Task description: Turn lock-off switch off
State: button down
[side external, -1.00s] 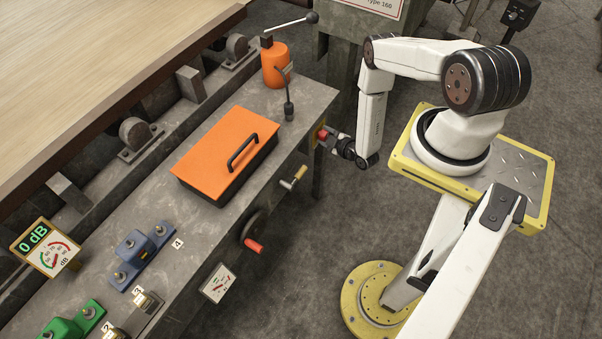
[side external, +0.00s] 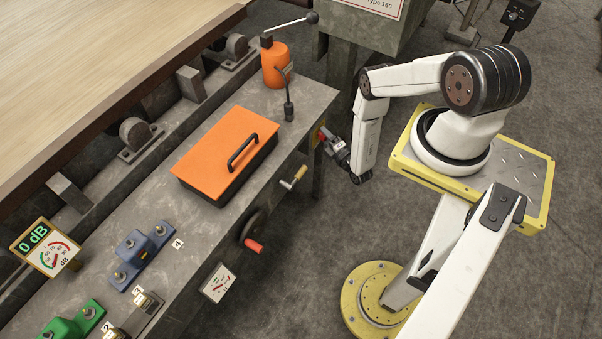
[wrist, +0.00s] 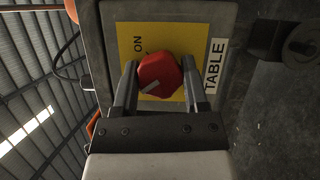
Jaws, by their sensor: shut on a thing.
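The lock-off switch is a red knob (wrist: 163,71) on a yellow plate (wrist: 178,36) with "ON" at its upper left in the wrist view. A pale pointer mark on the knob faces lower left. Other lettering on the plate is mostly hidden by the knob and fingers. My gripper (wrist: 160,68) has one finger on each side of the knob and is shut on it. In the side view, my gripper (side external: 329,140) meets the switch at the bench's right end, and the yellow plate (side external: 315,137) shows only partly there.
The grey bench (side external: 300,97) carries an orange lidded box (side external: 222,150) and an orange bottle-like jack (side external: 275,65). A yellow-handled crank (side external: 291,181) and a red-handled wheel (side external: 252,241) stick out of its front. A "TABLE" label (wrist: 215,66) sits right of the switch.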

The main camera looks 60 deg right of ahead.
jog(key=shift+n, duration=0.7)
jog(key=shift+t, duration=0.3)
jog(key=shift+c, duration=0.5)
grip_release()
jog(key=shift+s, duration=0.15)
jog(key=v, duration=0.5)
notch_tip(320, 180, up, 7)
